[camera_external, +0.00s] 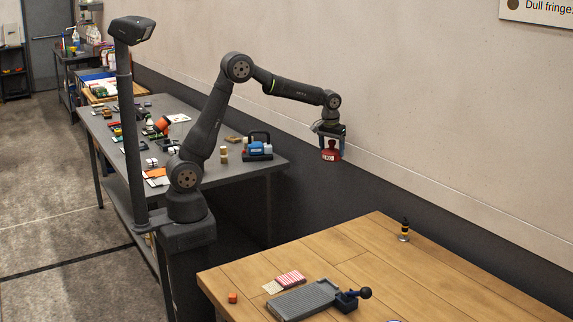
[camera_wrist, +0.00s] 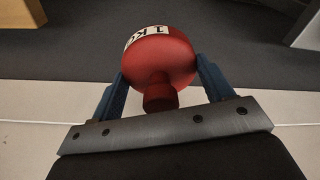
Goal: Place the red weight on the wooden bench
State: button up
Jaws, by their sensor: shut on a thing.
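The red weight (camera_external: 331,154) is a round red body with a knob and a pale label; it hangs in the air in the external view. It fills the upper middle of the wrist view (camera_wrist: 158,58), where part of the label reads "1K". My gripper (camera_external: 330,138) is shut on the weight, with one blue finger on each side of it (camera_wrist: 160,85). The wooden bench (camera_external: 340,252) stands at the lower right of the external view. The weight is above and beyond the bench's far left edge, near the wall, apart from the bench top.
On the bench are a grey tray (camera_external: 303,300) with a dark-knobbed block, a red-striped packet (camera_external: 291,280), an orange cube (camera_external: 233,297) and a black-and-yellow upright item (camera_external: 404,230). The bench's middle is clear. A cluttered grey table (camera_external: 236,173) stands behind, across a gap.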

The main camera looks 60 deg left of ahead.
jog(key=s+d+f+m, duration=0.1)
jog(key=s+d+m, duration=0.4)
jog(key=d, duration=1)
jog(key=s+d+m, duration=0.2)
jog(key=s+d, duration=0.4)
jog(key=d, duration=0.9)
jog(key=s+d+f+m+h, duration=0.15)
jog(key=s+d+m, duration=0.65)
jog(key=s+d, duration=1.5)
jog(key=shift+g, duration=0.3)
jog(key=w+f, duration=0.2)
jog(key=w, duration=0.1)
jog(key=w+a+f, duration=0.1)
jog(key=w+f, duration=0.1)
jog(key=w, duration=0.1)
jog(key=w+a+f, duration=0.1)
jog(key=w+f, duration=0.1)
jog(key=w, duration=0.1)
jog(key=shift+w+a+f, duration=0.2)
jog(key=shift+w+f, duration=0.05)
send_over(370, 264)
jog(key=shift+s+a+f, duration=0.1)
jog(key=shift+a+f, duration=0.05)
jog(key=shift+f, duration=1.95)
jog(key=shift+f, duration=0.1)
jog(key=o, duration=1.8)
jog(key=shift+f, duration=0.1)
jog(key=shift+c, duration=0.2)
